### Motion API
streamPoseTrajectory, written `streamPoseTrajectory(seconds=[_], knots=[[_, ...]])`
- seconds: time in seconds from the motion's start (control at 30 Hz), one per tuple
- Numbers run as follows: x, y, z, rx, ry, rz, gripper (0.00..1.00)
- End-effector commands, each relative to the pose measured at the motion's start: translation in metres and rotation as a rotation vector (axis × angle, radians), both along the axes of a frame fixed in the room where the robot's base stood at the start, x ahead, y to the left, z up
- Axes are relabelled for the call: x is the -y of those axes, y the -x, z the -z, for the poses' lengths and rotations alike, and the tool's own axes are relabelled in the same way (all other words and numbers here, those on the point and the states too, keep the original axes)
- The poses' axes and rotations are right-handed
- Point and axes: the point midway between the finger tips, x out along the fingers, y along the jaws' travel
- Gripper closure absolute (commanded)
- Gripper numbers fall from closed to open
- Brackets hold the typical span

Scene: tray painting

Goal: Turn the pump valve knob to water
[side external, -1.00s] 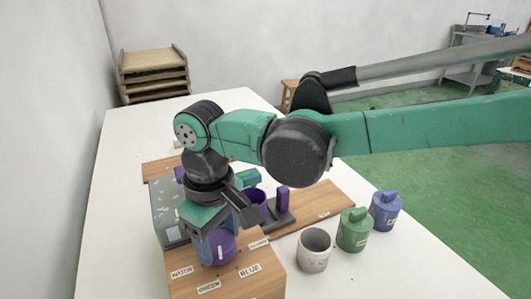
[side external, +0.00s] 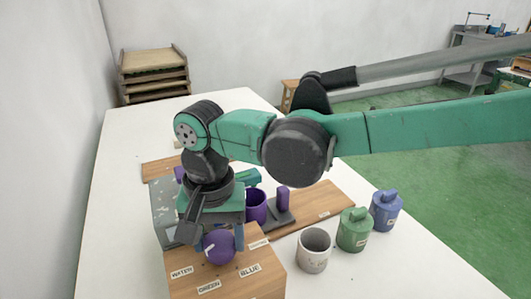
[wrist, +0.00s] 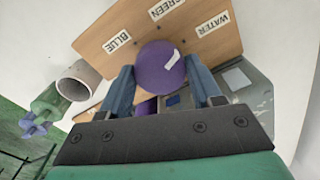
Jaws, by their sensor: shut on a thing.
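The pump valve knob (side external: 219,248) is a round purple ball on a wooden box (side external: 230,288) at the front of the table. My gripper (side external: 220,240) points down with one blue-grey finger on each side of it, shut on it. In the wrist view the knob (wrist: 158,68) sits between the fingertips and bears a white mark. In the side view this mark is on the knob's left side, towards the WATER label (side external: 181,272). I cannot tell whether it lines up exactly. The GREEN label (side external: 208,287) and BLUE label (side external: 250,270) lie along the box's front.
A small label (side external: 258,244) is right of the knob. A grey cup (side external: 313,250), a green jar (side external: 354,230) and a blue jar (side external: 386,210) stand to the right. A purple cup (side external: 256,205) and a speckled grey panel (side external: 163,205) are behind the box.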

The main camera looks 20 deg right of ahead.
Motion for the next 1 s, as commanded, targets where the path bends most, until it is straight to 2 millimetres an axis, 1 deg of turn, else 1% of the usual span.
streamPoseTrajectory(seconds=[0.2, 0.5, 0.73, 1.0], knots=[[0.0001, -0.0002, -0.0003, 0.001, 0.000, 0.179, 0.95], [0.0001, -0.0002, -0.0002, 0.001, 0.000, 0.347, 0.95], [0.0001, -0.0002, -0.0002, 0.001, 0.000, 0.405, 0.95], [0.0001, -0.0003, -0.0002, 0.001, 0.000, 0.419, 0.95]])
